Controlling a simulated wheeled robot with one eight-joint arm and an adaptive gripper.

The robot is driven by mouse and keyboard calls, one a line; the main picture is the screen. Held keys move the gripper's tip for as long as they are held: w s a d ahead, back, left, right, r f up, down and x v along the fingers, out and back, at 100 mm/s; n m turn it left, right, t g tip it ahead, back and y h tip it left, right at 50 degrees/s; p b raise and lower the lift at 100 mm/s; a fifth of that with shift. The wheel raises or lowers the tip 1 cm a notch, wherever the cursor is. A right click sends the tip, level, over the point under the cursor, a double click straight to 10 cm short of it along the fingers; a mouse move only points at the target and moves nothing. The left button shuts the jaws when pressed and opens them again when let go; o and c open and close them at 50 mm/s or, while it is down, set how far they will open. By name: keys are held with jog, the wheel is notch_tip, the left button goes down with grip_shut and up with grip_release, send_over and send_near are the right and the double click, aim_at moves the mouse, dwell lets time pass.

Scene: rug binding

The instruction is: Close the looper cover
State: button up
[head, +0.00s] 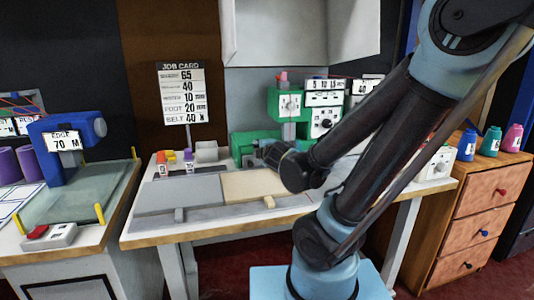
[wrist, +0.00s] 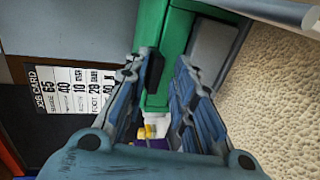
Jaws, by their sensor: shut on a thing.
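The green binding machine (head: 243,141) stands at the back of the middle table. My gripper (head: 264,156) is at the machine's front, low over the table, and my arm hides part of the machine. In the wrist view, the two fingers of my gripper (wrist: 168,75) reach to the green machine body (wrist: 172,45), with a small dark piece at the left fingertip. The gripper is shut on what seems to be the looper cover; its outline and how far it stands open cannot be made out. A grey plate (wrist: 215,50) lies beside the green body.
A cream rug (head: 255,184) lies on the table below my gripper, beside a grey panel (head: 180,193). The job card (head: 182,92) stands behind. Small coloured items (head: 165,160) sit at the table's back left. A drawer cabinet (head: 480,205) is at right.

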jog(key=v, duration=0.9)
jog(key=shift+s, duration=0.4)
dwell(0.7)
